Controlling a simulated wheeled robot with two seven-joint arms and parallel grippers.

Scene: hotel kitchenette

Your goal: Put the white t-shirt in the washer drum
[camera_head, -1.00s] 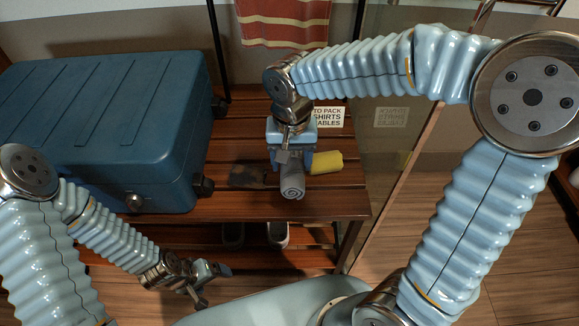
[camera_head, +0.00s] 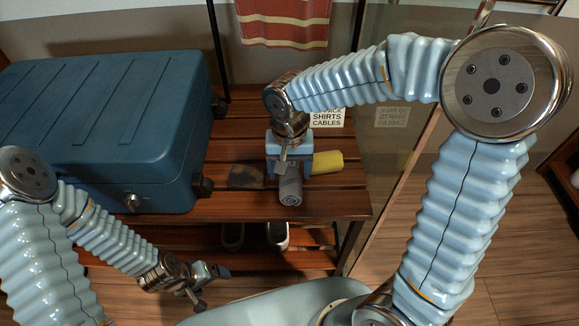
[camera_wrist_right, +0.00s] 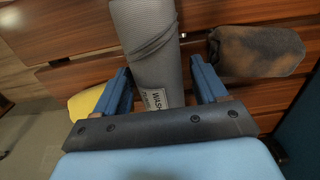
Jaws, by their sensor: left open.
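No white t-shirt and no washer drum can be made out. A grey rolled cloth (camera_head: 290,190) lies on the slatted wooden bench; in the right wrist view the grey roll (camera_wrist_right: 148,45) carries a label, partly readable as "WASH". My right gripper (camera_head: 289,167) points down over it. In the right wrist view the fingers of the right gripper (camera_wrist_right: 161,72) stand apart on either side of the roll, with a gap at each side. My left gripper (camera_head: 212,286) is open and empty, low in front of the bench.
A yellow roll (camera_head: 327,162) and a dark brown roll (camera_head: 247,177) flank the grey one. A blue suitcase (camera_head: 105,125) fills the bench's left. A printed sign (camera_head: 328,117) stands behind. A glass panel (camera_head: 385,150) is at the right. Shoes (camera_head: 277,236) sit on the lower shelf.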

